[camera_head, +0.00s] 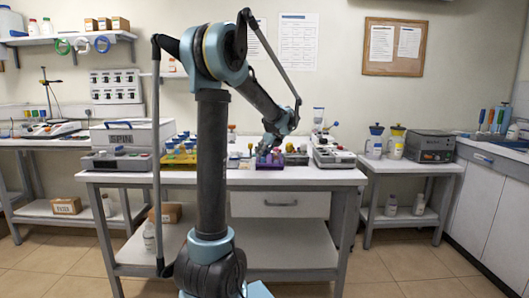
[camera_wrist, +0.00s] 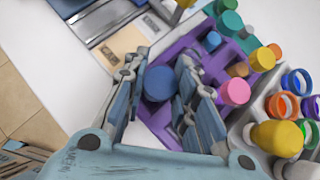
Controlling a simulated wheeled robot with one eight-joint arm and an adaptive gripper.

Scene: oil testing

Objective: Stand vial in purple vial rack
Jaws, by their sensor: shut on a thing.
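A vial with a dark blue cap (camera_wrist: 160,83) sits between the two fingers of my gripper (camera_wrist: 158,95) in the wrist view. The fingers are closed on it from both sides. The purple vial rack (camera_wrist: 179,48) lies directly beneath and around the cap in this view. The vial's body is hidden below its cap, so I cannot tell whether its lower end is inside a rack slot. In the head view my gripper (camera_head: 270,146) is low over the table at the purple rack (camera_head: 270,165); the held vial is too small to make out there.
Orange (camera_wrist: 282,105) and blue rings and a yellow-topped bottle (camera_wrist: 277,138) lie further right. A yellow rack (camera_head: 179,162) stands left on the white table (camera_head: 230,178).

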